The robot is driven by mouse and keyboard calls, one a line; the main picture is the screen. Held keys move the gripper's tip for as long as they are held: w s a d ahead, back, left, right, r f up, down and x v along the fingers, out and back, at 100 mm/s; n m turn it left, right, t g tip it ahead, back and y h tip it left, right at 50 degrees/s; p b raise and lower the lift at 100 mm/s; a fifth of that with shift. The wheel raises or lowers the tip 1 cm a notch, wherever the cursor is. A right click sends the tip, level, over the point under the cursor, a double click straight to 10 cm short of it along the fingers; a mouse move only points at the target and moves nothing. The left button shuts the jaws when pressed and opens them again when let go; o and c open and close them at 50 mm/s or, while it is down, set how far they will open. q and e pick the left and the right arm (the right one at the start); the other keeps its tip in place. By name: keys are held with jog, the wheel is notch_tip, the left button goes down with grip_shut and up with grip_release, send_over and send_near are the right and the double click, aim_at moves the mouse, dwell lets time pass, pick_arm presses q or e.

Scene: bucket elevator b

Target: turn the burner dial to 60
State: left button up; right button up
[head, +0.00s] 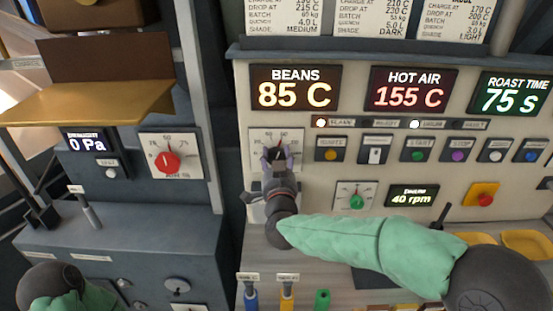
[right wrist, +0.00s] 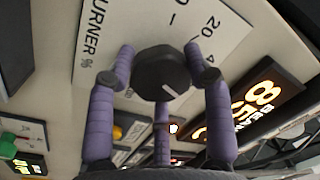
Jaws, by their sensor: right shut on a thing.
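The burner dial's pale plate (head: 260,136) is on the panel below the BEANS display, with scale marks at its top edge. My right gripper (head: 277,158) is in front of it and covers most of the dial. In the right wrist view, the purple fingers of my right gripper (right wrist: 163,85) are shut around the dark knob (right wrist: 158,66). A white pointer line shows on the knob, but I cannot tell its exact reading. The plate (right wrist: 190,35) shows "BURNER %" and marks including 20. My left gripper is out of view; only part of my left arm shows.
Displays read BEANS 85 C (head: 293,88), HOT AIR 155 C (head: 410,90) and ROAST TIME 75 S (head: 512,94). A green-knobbed dial (head: 356,201) and several buttons sit to the right. A red-knobbed dial (head: 168,160) is on the left cabinet. Coloured handles (head: 287,298) stand below.

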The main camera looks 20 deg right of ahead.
jog(key=o, duration=1.2)
jog(key=v, duration=1.2)
